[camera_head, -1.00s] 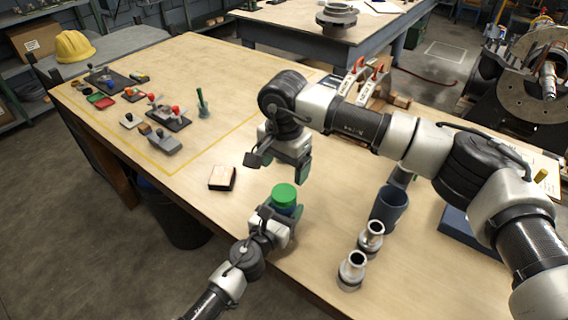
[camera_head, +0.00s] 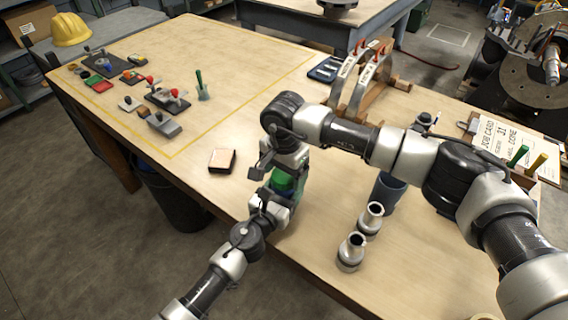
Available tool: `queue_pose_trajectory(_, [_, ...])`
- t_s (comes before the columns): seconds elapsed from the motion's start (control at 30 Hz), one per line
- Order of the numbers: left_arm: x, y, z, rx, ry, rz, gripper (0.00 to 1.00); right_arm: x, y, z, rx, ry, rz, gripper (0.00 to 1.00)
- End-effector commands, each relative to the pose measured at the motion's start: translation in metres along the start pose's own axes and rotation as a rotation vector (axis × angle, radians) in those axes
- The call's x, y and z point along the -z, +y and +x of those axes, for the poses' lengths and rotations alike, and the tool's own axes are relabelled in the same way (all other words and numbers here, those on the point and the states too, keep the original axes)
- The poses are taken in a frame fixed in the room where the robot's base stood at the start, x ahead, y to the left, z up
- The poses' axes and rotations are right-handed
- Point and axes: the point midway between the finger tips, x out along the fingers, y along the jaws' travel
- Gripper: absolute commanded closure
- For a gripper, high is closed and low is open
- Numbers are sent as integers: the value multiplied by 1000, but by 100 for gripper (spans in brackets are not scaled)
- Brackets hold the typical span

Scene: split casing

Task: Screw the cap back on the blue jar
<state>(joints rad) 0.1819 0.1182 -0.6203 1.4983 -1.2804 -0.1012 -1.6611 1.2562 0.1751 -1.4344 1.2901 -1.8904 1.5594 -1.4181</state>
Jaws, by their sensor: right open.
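The jar's body is mostly hidden by my grippers, and I cannot tell how tightly the cap sits. My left gripper (camera_head: 278,203) reaches in from below and is shut around the jar, holding it upright. My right gripper (camera_head: 282,172) is open and points down right over the cap, with its fingers at the cap's sides. Whether they touch the cap is hidden.
Two silver fittings (camera_head: 351,252) and a dark blue cup (camera_head: 389,192) stand to the right. A small wooden block (camera_head: 222,160) lies to the left. Tools and small parts (camera_head: 160,100) lie inside a yellow outline at the left. The front-left tabletop is clear.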

Motion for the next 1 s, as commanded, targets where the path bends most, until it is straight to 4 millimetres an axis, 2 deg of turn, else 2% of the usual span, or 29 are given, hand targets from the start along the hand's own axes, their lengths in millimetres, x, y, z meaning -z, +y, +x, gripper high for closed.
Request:
queue_pose_trajectory(0.23, [1,0,0,0,2,0,100,0,0,1,0,0,0,18])
queue_pose_trajectory(0.57, [1,0,0,1,2,0,100,0,0,0,0,0,0,68])
queue_pose_trajectory(0.77, [1,0,0,1,2,0,100,0,0,0,1,0,51,68])
queue_pose_trajectory(0.87, [1,0,0,1,2,0,100,0,0,0,1,0,188,69])
queue_pose_trajectory(1.0, [1,0,0,1,2,0,100,0,0,0,1,0,475,69])
